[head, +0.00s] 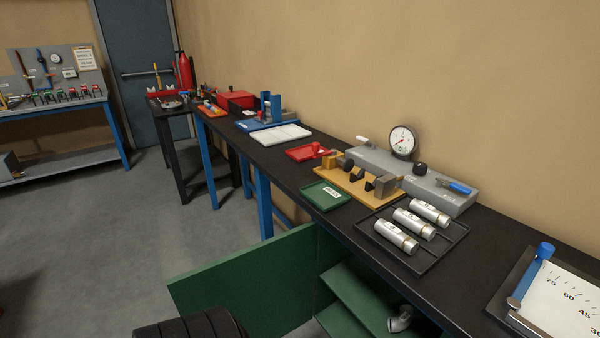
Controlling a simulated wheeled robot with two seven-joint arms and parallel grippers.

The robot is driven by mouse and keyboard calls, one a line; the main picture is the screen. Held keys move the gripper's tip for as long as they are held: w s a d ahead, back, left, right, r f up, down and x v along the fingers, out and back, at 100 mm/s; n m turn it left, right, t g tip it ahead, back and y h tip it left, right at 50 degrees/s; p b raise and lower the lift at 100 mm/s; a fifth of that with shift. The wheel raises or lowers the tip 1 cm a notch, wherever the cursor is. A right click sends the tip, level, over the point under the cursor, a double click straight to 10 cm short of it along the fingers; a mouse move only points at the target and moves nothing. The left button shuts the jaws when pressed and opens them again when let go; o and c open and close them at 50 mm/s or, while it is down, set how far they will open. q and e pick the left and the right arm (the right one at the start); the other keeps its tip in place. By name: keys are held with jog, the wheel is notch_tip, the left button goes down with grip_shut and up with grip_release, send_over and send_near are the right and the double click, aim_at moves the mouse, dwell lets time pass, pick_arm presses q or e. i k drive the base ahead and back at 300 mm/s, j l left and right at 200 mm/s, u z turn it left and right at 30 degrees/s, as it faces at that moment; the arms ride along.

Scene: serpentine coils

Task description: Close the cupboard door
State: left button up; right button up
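The green cupboard door (245,282) stands wide open below the bench, sticking out into the room to the left. Its front face is a flat green panel, with its hinge side near the bench. The open cupboard shows a green shelf (362,300) and a grey pipe elbow (400,318) on it. The rest of the inside is cut off by the lower edge of the view. Neither my left nor my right gripper is in view. A black ribbed rounded part at the bottom edge overlaps the door's lower part.
The long black bench top (290,175) runs along the wall. It carries a tray of silver cylinders (435,262), a green tray (325,196), a dial gauge (402,142) and an angle board (565,300). Open grey floor (90,240) lies left of the door.

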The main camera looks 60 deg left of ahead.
aim_at(268, 285)
jog(key=k+j+z, duration=0.1)
jog(key=k+j, duration=0.2)
jog(key=j, duration=0.3)
jog(key=k+j, duration=0.3)
jog(key=j, duration=0.3)
jog(key=k+j+z, duration=0.15)
jog(key=k+j, duration=0.15)
jog(key=j, duration=0.3)
jog(key=k+j, duration=0.35)
jog(key=j, duration=0.2)
jog(key=k+j+z, duration=0.15)
jog(key=k+j, duration=0.2)
jog(key=j, duration=0.2)
jog(key=k+j, duration=0.35)
jog(key=j, duration=0.2)
jog(key=u, duration=0.3)
